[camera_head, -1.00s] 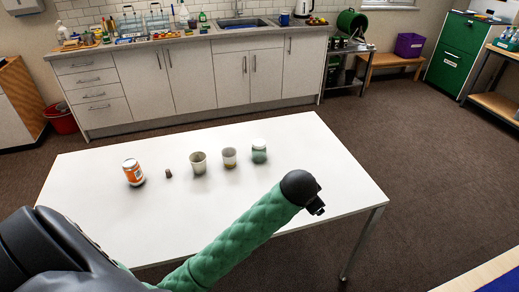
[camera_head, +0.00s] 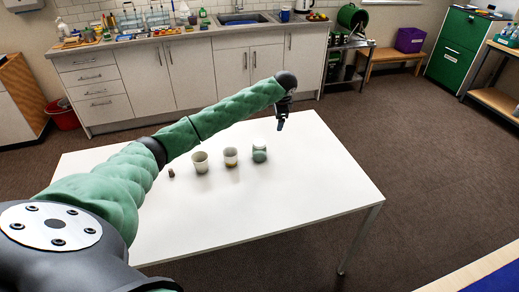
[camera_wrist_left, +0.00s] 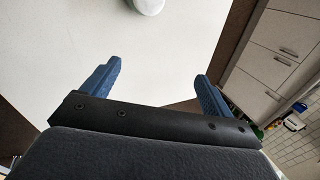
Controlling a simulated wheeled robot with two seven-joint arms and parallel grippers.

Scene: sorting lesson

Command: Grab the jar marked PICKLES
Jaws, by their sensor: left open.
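A jar with a white lid and a green lower part (camera_head: 259,153) stands on the white table (camera_head: 300,190), at the right end of a row. No marking reads as PICKLES at this size. My left gripper (camera_head: 281,122) hangs over the table's far edge, behind and to the right of this jar, apart from it. In the left wrist view the gripper (camera_wrist_left: 157,86) is open with nothing between its blue fingers. A pale round top (camera_wrist_left: 147,4) shows at that view's top edge. The orange-labelled jar seen earlier is hidden by my left arm. My right gripper is out of view.
A small brown piece (camera_head: 171,173) lies further left. The table's right side is clear. The kitchen counter (camera_head: 200,36) stands beyond.

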